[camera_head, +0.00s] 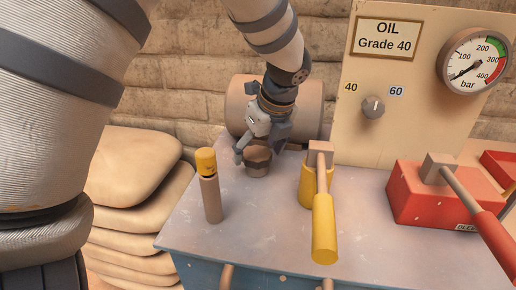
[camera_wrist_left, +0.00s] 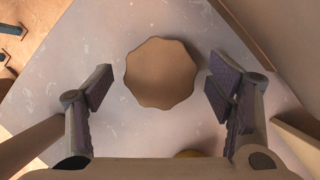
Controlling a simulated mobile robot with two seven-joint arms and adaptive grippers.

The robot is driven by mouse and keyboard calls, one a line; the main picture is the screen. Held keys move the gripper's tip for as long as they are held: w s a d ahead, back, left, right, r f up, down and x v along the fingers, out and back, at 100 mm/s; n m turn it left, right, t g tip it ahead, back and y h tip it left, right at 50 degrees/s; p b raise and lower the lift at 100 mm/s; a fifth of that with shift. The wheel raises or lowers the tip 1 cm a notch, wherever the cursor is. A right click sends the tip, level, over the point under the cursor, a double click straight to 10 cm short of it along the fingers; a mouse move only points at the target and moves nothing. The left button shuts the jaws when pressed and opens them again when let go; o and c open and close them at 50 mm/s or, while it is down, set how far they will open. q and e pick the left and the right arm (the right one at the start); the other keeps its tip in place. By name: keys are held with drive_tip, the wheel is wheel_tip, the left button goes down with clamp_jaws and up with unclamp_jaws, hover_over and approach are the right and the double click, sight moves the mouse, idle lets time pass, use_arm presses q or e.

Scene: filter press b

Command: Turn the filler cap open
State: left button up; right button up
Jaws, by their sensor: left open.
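The filler cap (camera_head: 257,160) is a brown knob with a scalloped edge on the grey bench top. It stands in front of a horizontal tan cylinder. In the left wrist view the cap (camera_wrist_left: 161,73) lies between the two finger pads, slightly ahead of them, with clear gaps on both sides. My left gripper (camera_head: 262,148) comes down over the cap from above and behind. It is open and empty, with its fingers (camera_wrist_left: 168,88) spread on either side of the cap. The far finger is partly hidden in the head view. My right gripper is not in view.
A yellow-topped post (camera_head: 209,185) stands left of the cap. A yellow-handled lever (camera_head: 323,215) stands to its right, and a red block with a lever (camera_head: 430,195) is further right. Behind are the tan cylinder (camera_head: 240,100) and the oil panel (camera_head: 400,130). Stacked sacks (camera_head: 130,180) lie left of the bench.

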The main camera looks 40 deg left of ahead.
use_arm(q)
drive_tip(key=shift+c, duration=0.6)
drive_tip(key=c, duration=1)
drive_tip(key=shift+c, duration=0.2)
